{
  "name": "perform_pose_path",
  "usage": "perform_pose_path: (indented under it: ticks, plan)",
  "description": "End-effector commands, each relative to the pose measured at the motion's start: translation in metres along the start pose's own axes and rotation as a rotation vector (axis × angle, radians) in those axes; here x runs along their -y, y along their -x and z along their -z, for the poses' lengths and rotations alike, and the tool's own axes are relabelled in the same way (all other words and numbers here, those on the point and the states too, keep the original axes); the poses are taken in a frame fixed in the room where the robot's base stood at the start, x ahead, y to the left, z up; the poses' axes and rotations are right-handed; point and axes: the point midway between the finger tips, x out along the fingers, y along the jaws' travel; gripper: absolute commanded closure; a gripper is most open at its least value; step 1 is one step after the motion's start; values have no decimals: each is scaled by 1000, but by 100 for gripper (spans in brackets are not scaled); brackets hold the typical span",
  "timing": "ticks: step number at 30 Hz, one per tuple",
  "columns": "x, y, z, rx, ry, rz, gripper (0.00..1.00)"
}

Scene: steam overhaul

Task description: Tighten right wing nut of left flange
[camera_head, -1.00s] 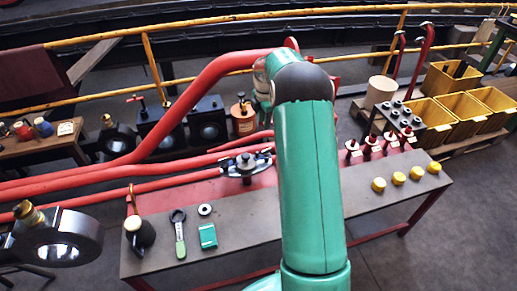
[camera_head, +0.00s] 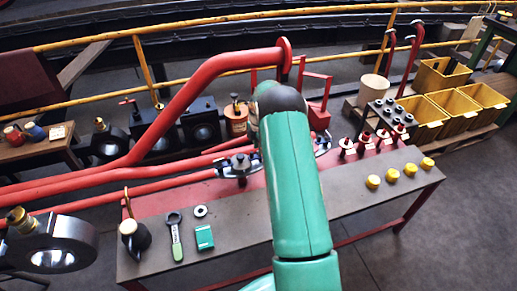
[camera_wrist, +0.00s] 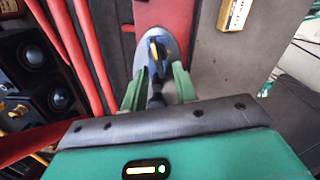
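The left flange (camera_head: 240,165) sits on the red pipework over the bench in the head view, a grey oval with a dark central knob. Its right end lies close to my arm. A second flange (camera_head: 322,143) shows partly to the right of my arm. My gripper is hidden behind my arm in the head view. In the wrist view my gripper (camera_wrist: 159,88) has two green fingers spread apart, with a dark upright part between or beyond them. Beyond the fingertips a dark piece with a yellow mark (camera_wrist: 156,50) stands on a blue-grey oval flange (camera_wrist: 172,46). I cannot tell whether the fingers touch anything.
Red pipes (camera_head: 150,120) run along the back left. Yellow bins (camera_head: 455,115) stand at the right.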

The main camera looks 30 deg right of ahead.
Motion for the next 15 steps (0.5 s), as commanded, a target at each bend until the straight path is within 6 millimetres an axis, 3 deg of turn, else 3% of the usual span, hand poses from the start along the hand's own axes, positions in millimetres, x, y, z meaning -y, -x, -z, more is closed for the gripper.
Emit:
perform_pose_path:
  ticks: [4,12,15]
  plan:
    - [0,-11,1,0,1,1,71]
    - [0,-13,1,-1,1,0,71]
    - [0,-13,1,-1,1,0,89]
